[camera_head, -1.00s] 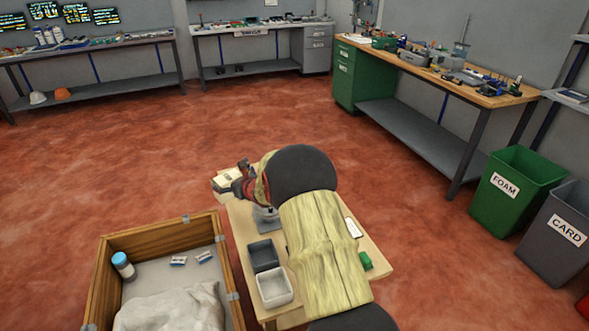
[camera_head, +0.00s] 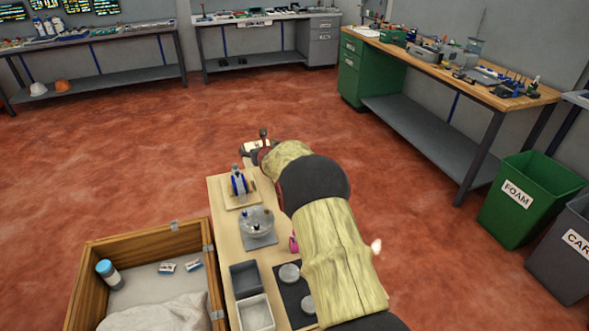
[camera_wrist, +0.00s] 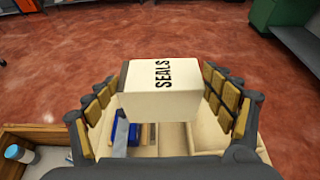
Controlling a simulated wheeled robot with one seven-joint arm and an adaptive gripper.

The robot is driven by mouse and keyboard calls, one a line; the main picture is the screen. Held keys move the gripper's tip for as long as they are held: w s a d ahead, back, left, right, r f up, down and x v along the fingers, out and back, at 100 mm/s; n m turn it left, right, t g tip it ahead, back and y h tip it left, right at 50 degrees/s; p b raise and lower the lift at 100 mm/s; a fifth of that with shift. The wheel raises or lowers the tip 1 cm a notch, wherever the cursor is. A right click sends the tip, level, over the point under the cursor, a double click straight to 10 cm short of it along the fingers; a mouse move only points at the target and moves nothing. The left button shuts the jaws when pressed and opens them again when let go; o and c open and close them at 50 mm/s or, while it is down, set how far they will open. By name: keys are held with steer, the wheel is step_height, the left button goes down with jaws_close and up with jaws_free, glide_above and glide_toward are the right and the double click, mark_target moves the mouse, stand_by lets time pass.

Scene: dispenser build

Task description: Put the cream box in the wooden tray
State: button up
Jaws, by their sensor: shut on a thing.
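The cream box (camera_wrist: 160,92), marked SEALS, sits between the padded fingers of my gripper (camera_wrist: 158,100) in the wrist view. My gripper is shut on it. In the head view, only a small pale part of the box (camera_head: 250,147) shows beside my gripper (camera_head: 262,146), past the far end of the table. The wooden tray (camera_head: 150,240) is a large open-topped box on the left, apart from my gripper. It holds a white bottle with a blue cap (camera_head: 108,272), small blue-and-white items (camera_head: 180,266) and pale cloth or bagging (camera_head: 155,315).
The narrow table (camera_head: 222,215) stands right of the tray. It carries a blue device (camera_head: 239,184), a round clear dish (camera_head: 257,221), a dark bin (camera_head: 245,276) and a light bin (camera_head: 256,314). My arm covers its right side. Open red floor lies beyond.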

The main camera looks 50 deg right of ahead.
steer(key=shift+d+r, duration=0.1)
steer(key=shift+d, duration=0.2)
steer(key=shift+s+d+p, duration=0.15)
steer(key=shift+d+p, duration=0.35)
steer(key=shift+p, duration=0.35)
steer(key=d+p, duration=0.1)
steer(key=p, duration=0.1)
steer(key=s+d+f+p, duration=0.1)
steer(key=p, duration=0.1)
steer(key=s+d+p, duration=0.1)
steer(key=p, duration=0.1)
steer(key=shift+f, duration=0.35)
steer(key=shift+s+d+f+b, duration=0.4)
steer(key=shift+s+d+f, duration=0.45)
steer(key=shift+d+f, duration=0.75)
steer(key=shift+s+d+f+b, duration=0.4)
steer(key=shift+s+d+f, duration=0.55)
steer(key=shift+f, duration=1.2)
steer(key=shift+s+d+f+b, duration=0.4)
steer(key=shift+s+d+f, duration=0.4)
steer(key=shift+d+f, duration=0.8)
steer(key=shift+a+f, duration=0.25)
steer(key=shift+f, duration=0.05)
steer(key=shift+f, duration=0.15)
steer(key=o, duration=1.3)
